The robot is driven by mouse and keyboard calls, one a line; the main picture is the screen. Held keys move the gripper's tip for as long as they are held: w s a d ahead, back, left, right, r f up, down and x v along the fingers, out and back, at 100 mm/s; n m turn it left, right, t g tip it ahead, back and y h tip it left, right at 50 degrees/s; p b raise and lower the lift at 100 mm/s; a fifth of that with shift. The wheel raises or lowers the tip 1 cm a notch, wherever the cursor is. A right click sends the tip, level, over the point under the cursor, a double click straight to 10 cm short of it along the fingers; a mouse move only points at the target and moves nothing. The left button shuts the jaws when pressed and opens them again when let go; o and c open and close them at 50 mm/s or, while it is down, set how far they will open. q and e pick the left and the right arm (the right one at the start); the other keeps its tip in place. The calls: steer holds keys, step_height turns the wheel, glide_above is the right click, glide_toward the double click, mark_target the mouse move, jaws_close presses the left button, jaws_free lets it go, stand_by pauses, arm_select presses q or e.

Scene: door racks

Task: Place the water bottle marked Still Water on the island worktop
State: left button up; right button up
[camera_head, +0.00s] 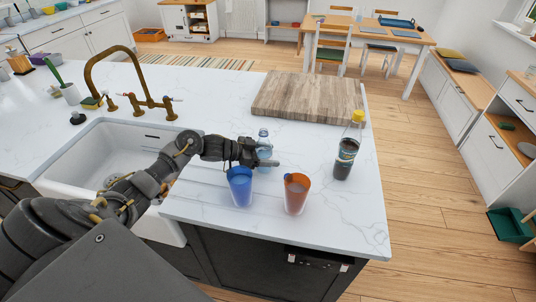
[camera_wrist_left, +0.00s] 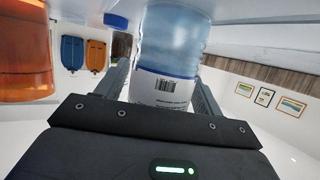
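A clear, bluish water bottle (camera_head: 264,138) stands upright on the white island worktop (camera_head: 215,95), behind the blue cup. My left gripper (camera_head: 255,158) is around its lower part. In the left wrist view, the left gripper's fingers (camera_wrist_left: 163,88) lie close against both sides of the bottle (camera_wrist_left: 168,55). That view shows a white label with a barcode; the words Still Water cannot be read. My right gripper is not in view.
A blue cup (camera_head: 240,187) and an orange cup (camera_head: 296,194) stand just in front of the bottle. A yellow-capped bottle of dark liquid (camera_head: 346,156) stands to the right. A wooden board (camera_head: 308,97) lies behind; a sink (camera_head: 110,160) is left.

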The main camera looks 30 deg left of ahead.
arm_select(q)
steer(key=shift+r, duration=0.2)
steer(key=b+v, duration=0.2)
steer(key=v, duration=1)
steer(key=shift+b, duration=0.35)
